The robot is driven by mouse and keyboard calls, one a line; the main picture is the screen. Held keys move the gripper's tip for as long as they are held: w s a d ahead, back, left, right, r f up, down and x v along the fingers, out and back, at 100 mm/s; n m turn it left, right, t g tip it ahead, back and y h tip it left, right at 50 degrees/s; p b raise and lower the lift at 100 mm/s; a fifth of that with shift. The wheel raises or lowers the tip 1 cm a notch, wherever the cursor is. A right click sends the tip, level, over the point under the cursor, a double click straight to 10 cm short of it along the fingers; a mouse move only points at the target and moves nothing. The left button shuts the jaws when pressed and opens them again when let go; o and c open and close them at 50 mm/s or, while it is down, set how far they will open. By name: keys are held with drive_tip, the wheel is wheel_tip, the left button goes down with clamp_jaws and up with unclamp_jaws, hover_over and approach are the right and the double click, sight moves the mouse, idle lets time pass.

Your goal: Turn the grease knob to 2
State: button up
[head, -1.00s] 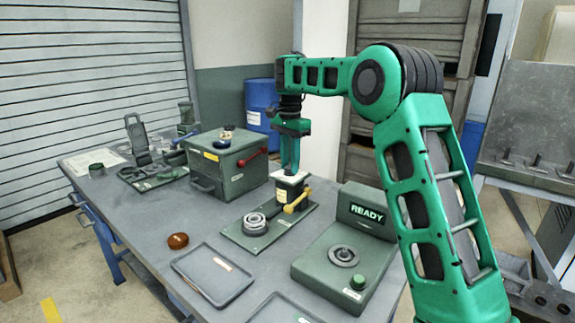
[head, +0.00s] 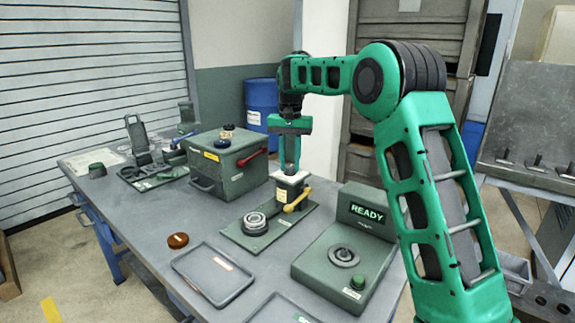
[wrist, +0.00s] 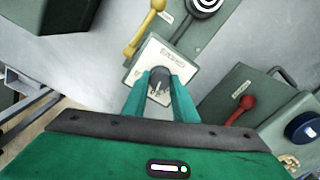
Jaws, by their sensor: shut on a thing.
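The grease knob (wrist: 158,80) is a small dark round knob on a pale square dial plate (wrist: 175,55). The plate (head: 293,178) also shows in the head view, on top of a small dark post on a green base. My gripper (wrist: 160,88) points down over the plate, with one green finger on each side of the knob, shut on it. In the head view my gripper (head: 289,168) hides the knob. The dial's marks are too small to read, so I cannot tell the setting.
A yellow lever (head: 297,203) sits beside the post, with a ring fixture (head: 255,222) on the same base. A green box with a red lever (head: 252,157) stands to the left. A unit showing READY (head: 367,213) stands to the right. A shallow tray (head: 212,272) lies in front.

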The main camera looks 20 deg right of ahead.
sight(289, 166)
drive_tip(key=shift+n, duration=0.5)
drive_tip(key=o, duration=1)
drive_tip(key=shift+o, duration=0.2)
drive_tip(key=shift+r, duration=0.15)
wheel_tip(289, 166, up, 10)
drive_tip(key=shift+r, duration=0.25)
drive_tip(key=shift+w, duration=0.1)
